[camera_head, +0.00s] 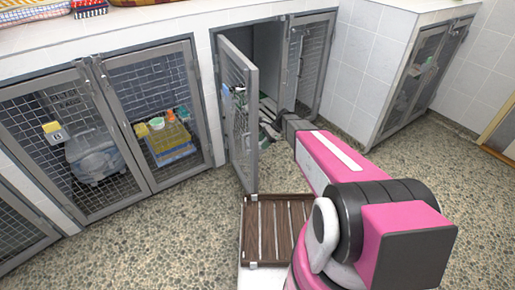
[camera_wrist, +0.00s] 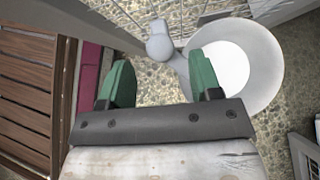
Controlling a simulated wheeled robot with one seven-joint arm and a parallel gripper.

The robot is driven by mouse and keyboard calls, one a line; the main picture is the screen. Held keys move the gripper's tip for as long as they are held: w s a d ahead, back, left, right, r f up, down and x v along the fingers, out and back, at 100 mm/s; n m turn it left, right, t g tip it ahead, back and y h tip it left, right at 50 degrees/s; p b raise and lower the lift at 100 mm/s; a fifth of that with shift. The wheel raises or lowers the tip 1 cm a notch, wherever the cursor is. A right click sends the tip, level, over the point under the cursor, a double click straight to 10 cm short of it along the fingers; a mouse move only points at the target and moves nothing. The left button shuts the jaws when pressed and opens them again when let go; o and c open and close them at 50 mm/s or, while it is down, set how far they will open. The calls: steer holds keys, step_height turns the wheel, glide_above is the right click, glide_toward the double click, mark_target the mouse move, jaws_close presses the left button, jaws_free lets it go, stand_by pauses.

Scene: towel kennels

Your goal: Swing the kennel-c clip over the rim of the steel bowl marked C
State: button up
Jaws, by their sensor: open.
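My gripper (camera_wrist: 158,80) is open in the wrist view, with two green fingertips apart and nothing between them. A round bowl (camera_wrist: 270,62) with a wide pale grey rim and a white inside lies just beyond the right fingertip, which overlaps its left edge in the picture. A pale grey knob with a short arm (camera_wrist: 160,42), likely the clip, stands beyond the gap between the fingertips, left of the bowl. I cannot tell whether its arm lies over the rim. No letter C is legible. In the head view my arm reaches the open kennel; the fingertips are hard to make out.
The mesh kennel door (camera_head: 240,115) stands open left of my arm. Closed kennels (camera_head: 75,150) line the left. A slatted wooden tray (camera_head: 246,230) is below my arm; it also shows in the wrist view (camera_wrist: 25,85). Speckled floor (camera_head: 120,245) is clear at front left.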

steer(key=shift+x, duration=2.05)
